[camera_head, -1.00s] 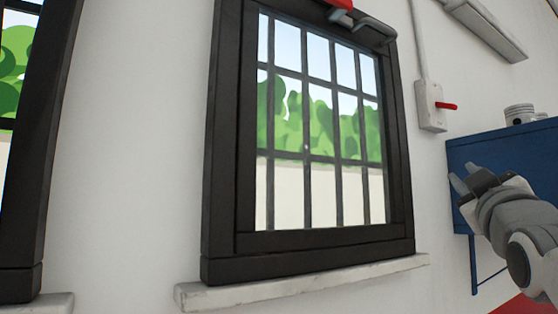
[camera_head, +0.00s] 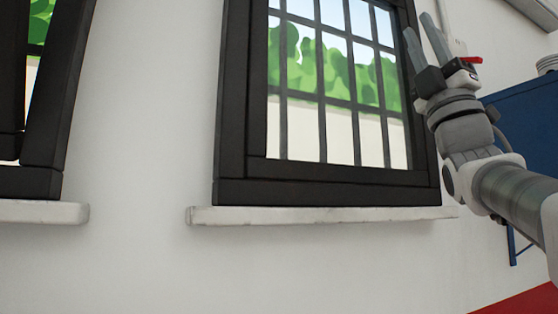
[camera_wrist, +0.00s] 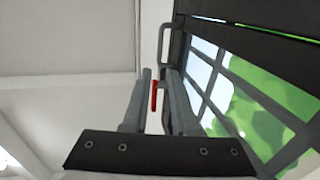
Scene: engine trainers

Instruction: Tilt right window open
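The right window (camera_head: 330,175) has a dark frame and a barred pane, and its lower part looks flush in the frame in the head view. Its top is out of that view. In the wrist view the dark window frame (camera_wrist: 262,60) is at the right, with a grey loop-shaped handle (camera_wrist: 165,45) at its edge. My gripper (camera_head: 418,24) is beside the right edge of the window, pointing up. Its two fingers are apart in the wrist view (camera_wrist: 160,85). A small red part (camera_wrist: 154,96) shows between them; I cannot tell whether it is touched.
A pale sill (camera_head: 320,215) juts out below the window. A blue cabinet (camera_head: 525,115) is at the right. The left window (camera_head: 40,183) is at the left edge. Wall below is clear.

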